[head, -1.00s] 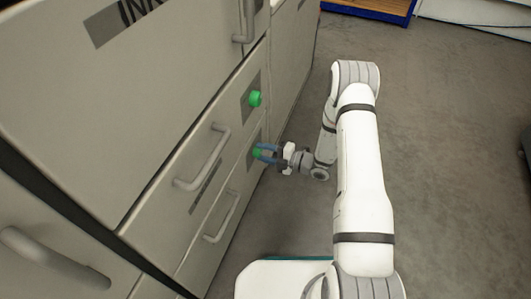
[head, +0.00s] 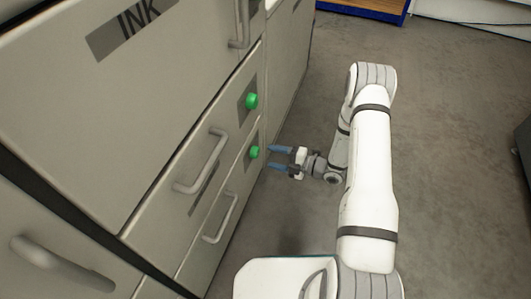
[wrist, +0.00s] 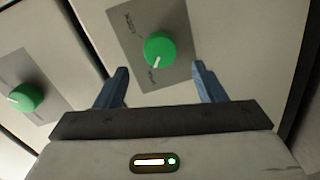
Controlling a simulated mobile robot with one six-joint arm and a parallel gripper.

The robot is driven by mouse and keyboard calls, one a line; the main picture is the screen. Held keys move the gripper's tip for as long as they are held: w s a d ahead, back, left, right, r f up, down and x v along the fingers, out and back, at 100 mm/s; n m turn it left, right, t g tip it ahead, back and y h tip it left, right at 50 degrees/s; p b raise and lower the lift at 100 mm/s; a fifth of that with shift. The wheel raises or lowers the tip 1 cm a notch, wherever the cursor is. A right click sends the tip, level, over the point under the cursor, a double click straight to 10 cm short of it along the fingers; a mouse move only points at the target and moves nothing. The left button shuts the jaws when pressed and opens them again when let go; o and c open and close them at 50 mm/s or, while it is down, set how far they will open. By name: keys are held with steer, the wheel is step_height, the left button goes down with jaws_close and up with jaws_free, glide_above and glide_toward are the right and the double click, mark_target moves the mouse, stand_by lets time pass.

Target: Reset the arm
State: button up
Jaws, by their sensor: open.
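My gripper (head: 280,159) is open and empty, its two blue fingers pointing left at the cabinet front. It is a little to the right of the lower green knob (head: 253,152) and apart from it. In the wrist view my gripper's fingers (wrist: 161,88) stand either side of and below a green knob (wrist: 159,49) on a grey plate with small lettering. A second green knob (wrist: 25,98) shows at the left of that view. My white arm reaches down the right of the head view, bent at its elbow.
The grey cabinet (head: 150,95) fills the left, with an upper green knob (head: 251,101), drawer handles (head: 203,163) and an "INK" label (head: 135,25). Open grey floor (head: 450,130) lies to the right. A blue-edged platform (head: 365,12) is at the back.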

steer(key=shift+v, duration=1.05)
